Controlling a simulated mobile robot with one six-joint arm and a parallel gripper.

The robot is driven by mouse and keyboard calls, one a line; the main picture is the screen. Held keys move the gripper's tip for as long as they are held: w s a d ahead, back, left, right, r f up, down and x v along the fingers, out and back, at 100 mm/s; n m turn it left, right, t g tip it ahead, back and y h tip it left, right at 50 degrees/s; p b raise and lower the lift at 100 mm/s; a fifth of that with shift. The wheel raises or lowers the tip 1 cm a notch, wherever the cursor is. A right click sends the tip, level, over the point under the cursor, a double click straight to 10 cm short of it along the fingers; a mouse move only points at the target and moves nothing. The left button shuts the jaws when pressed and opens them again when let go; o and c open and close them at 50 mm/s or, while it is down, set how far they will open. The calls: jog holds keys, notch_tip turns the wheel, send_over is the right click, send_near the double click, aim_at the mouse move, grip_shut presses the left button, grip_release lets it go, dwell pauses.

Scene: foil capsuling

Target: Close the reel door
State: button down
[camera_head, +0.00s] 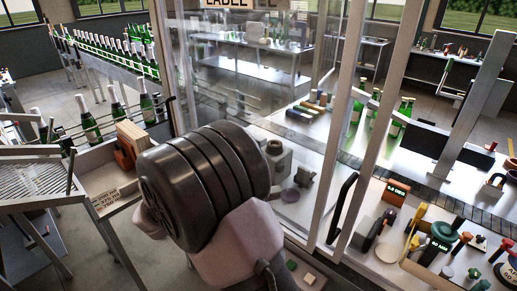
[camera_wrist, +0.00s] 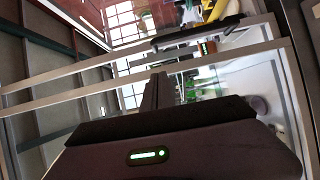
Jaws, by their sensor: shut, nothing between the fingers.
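A clear glazed panel with pale metal frame bars (camera_head: 346,115) stands upright in the middle of the head view; I take it to be the reel door. A black bar handle (camera_head: 342,207) sits by its lower right upright. In the wrist view, pale frame bars (camera_wrist: 75,92) cross the picture, with a black handle (camera_wrist: 195,33) beyond them. My gripper (camera_wrist: 157,80) is shut and empty, its fingers pointing towards these bars. I cannot tell whether it touches them. In the head view my arm hides the gripper and part of the panel. How far the door stands open is unclear.
A bench with tools and small devices (camera_head: 397,191) lies right of the handle. Green bottles (camera_head: 357,110) stand behind the glazing. A bottle conveyor (camera_head: 110,62) runs at the back left. A wooden block holder (camera_head: 130,138) and slatted rack (camera_head: 35,170) stand left of my arm.

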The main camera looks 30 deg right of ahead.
jog(key=s+d+b, duration=0.1)
jog(key=s+d, duration=0.1)
jog(key=d, duration=0.4)
jog(key=s+d+b, duration=0.1)
jog(key=s+d, duration=0.1)
jog(key=d, duration=0.5)
jog(key=shift+s+d+f, duration=0.15)
jog(key=shift+s, duration=0.1)
jog(key=shift+s, duration=0.1)
